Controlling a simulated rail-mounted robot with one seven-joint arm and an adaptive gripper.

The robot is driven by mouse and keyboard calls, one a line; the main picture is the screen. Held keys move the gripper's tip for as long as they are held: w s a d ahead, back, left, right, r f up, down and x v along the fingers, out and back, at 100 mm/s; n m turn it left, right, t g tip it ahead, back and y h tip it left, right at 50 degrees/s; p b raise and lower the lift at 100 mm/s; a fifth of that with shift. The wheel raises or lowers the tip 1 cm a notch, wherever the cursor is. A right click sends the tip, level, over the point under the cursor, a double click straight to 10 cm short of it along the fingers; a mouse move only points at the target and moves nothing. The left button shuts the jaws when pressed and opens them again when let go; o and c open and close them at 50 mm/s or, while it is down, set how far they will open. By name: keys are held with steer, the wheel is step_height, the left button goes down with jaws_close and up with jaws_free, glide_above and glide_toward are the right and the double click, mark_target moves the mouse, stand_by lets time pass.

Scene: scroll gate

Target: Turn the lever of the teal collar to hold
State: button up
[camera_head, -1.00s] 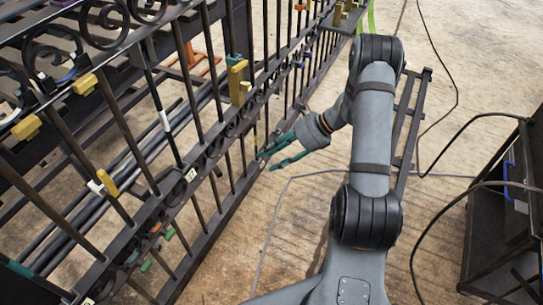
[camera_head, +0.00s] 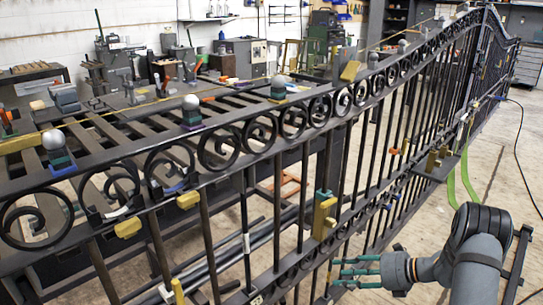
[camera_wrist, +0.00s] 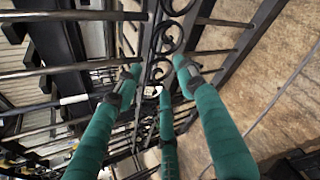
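My gripper (camera_head: 358,272) has teal fingers that are spread open, close to the lower rail of the black gate in the head view. In the wrist view the fingers (camera_wrist: 156,70) stand apart in front of a scroll row, with no clear hold on anything. A teal piece (camera_head: 323,197) shows at the top of a yellow block (camera_head: 325,217) on the gate's bars, above and left of my gripper. I cannot tell whether this is the teal collar. No lever or hold mark can be made out in either view.
The black gate (camera_head: 230,147) runs from near left to far right, with scrolls and close bars. Ball-topped clamps (camera_head: 193,112) stand along it. An orange collar (camera_head: 393,151) and a white band (camera_head: 246,243) sit on bars.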

steer(key=w+d+r+m+t+y, duration=0.1)
steer(key=w+d+r+m+t, duration=0.1)
steer(key=w+r+m+t, duration=0.3)
steer(key=shift+w+d+r+m+t+y, duration=0.35)
steer(key=shift+w+r+m, duration=1.1)
steer(key=shift+r+m, duration=1.35)
steer(key=shift+r+n, duration=0.2)
steer(key=shift+n, duration=0.1)
